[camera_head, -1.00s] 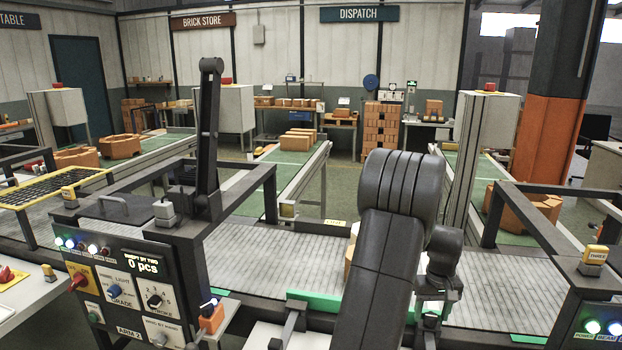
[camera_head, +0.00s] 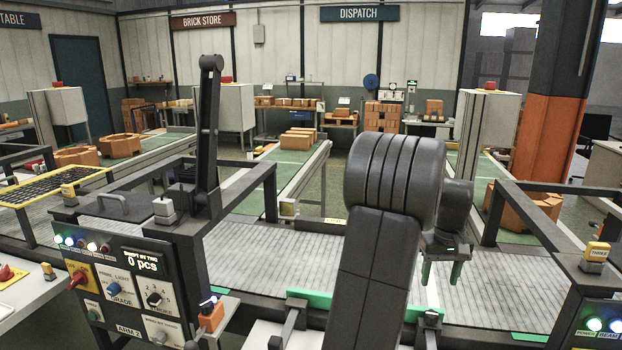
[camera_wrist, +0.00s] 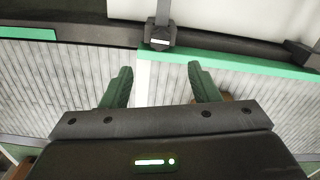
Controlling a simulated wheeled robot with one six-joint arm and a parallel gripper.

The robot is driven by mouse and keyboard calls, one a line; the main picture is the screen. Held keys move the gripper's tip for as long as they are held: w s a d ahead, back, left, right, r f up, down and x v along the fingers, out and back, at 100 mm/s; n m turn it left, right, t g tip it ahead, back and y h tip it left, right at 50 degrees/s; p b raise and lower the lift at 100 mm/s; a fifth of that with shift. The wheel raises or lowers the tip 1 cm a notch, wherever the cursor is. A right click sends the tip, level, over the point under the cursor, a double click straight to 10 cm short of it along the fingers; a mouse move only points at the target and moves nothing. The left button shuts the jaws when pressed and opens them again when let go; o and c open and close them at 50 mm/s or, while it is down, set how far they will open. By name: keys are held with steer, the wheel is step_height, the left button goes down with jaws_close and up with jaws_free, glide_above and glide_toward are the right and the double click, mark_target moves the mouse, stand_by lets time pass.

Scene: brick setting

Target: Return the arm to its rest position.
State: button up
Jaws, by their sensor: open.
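My gripper (camera_head: 441,273) hangs over the grey slatted conveyor, right of my large dark arm link, with its green fingers pointing down. In the wrist view the two green fingers (camera_wrist: 160,88) stand wide apart with nothing between them. Below the gap are the grey conveyor slats and a pale strip. Small brown patches show behind the right finger and at the lower left edge of the wrist view; I cannot tell what they are. My arm link hides part of the conveyor in the head view.
The grey conveyor (camera_head: 265,262) runs across in front, edged by a green strip (camera_head: 312,298). A control panel (camera_head: 130,290) with a dark upright post (camera_head: 207,140) stands at left. A dark frame (camera_head: 540,225) is at right. Orange bricks (camera_head: 122,145) lie on green belts beyond.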

mark_target(432, 314)
step_height(432, 314, down, 11)
steer(key=shift+s+f+p, duration=0.1)
steer(key=shift+p, duration=0.35)
steer(key=shift+m, duration=0.4)
steer(key=m, duration=0.4)
steer(key=shift+r+p, duration=0.2)
steer(key=shift+p, duration=0.1)
steer(key=m+p, duration=0.1)
steer(key=m, duration=0.4)
steer(key=shift+m, duration=0.3)
steer(key=m+p, duration=0.2)
steer(key=m, duration=0.3)
steer(key=shift+r+m, duration=0.1)
steer(key=shift+m, duration=0.2)
steer(key=m+p, duration=0.2)
steer(key=m, duration=0.2)
steer(key=shift+m, duration=0.3)
